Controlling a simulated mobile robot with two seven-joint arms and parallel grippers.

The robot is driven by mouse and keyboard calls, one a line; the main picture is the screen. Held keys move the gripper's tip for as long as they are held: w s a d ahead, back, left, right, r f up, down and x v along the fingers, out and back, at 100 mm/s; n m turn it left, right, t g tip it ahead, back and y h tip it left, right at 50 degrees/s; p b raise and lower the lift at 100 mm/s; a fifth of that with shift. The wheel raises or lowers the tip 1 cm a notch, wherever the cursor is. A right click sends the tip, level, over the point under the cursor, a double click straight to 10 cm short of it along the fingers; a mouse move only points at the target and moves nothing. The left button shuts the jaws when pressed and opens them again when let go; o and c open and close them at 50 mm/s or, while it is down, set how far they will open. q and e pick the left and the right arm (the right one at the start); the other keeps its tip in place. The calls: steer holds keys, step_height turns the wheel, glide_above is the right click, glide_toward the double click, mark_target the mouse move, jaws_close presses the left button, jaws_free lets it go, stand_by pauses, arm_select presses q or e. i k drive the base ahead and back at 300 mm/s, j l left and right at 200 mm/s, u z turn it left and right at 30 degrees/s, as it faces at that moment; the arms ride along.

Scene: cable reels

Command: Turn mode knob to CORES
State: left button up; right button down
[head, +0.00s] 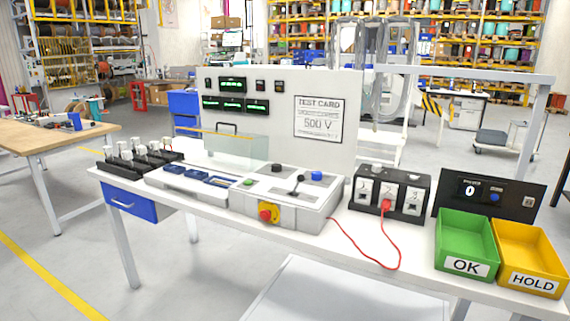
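The grey control box (285,195) sits mid-bench. On its top are a black round knob (276,168), a black lever-like knob (296,187), a blue button (316,175) and a green button (248,182). A red mushroom button (268,212) on yellow is on its front. Labels are too small to read, so I cannot tell which control is the mode knob or where it points. Neither of my grippers is in view.
Behind the box stands a white panel (270,125) with green displays and a test card (319,119). Right are a black socket box (392,190) with a red plug and cable, a green OK bin (450,222) and a yellow HOLD bin (508,232). Bench (340,245) front is mostly clear.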

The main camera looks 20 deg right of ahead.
mark_target(276, 166)
steer(key=i+j+z, duration=0.1)
steer(key=z, duration=0.3)
steer(key=j+z, duration=0.1)
steer(key=z, duration=0.35)
steer(key=i+j+z, duration=0.1)
steer(key=z, duration=0.3)
steer(key=j+z, duration=0.3)
steer(key=j, duration=0.2)
steer(key=j+z, duration=0.35)
steer(key=j, duration=0.2)
steer(key=j+z, duration=0.2)
steer(key=j, duration=0.9)
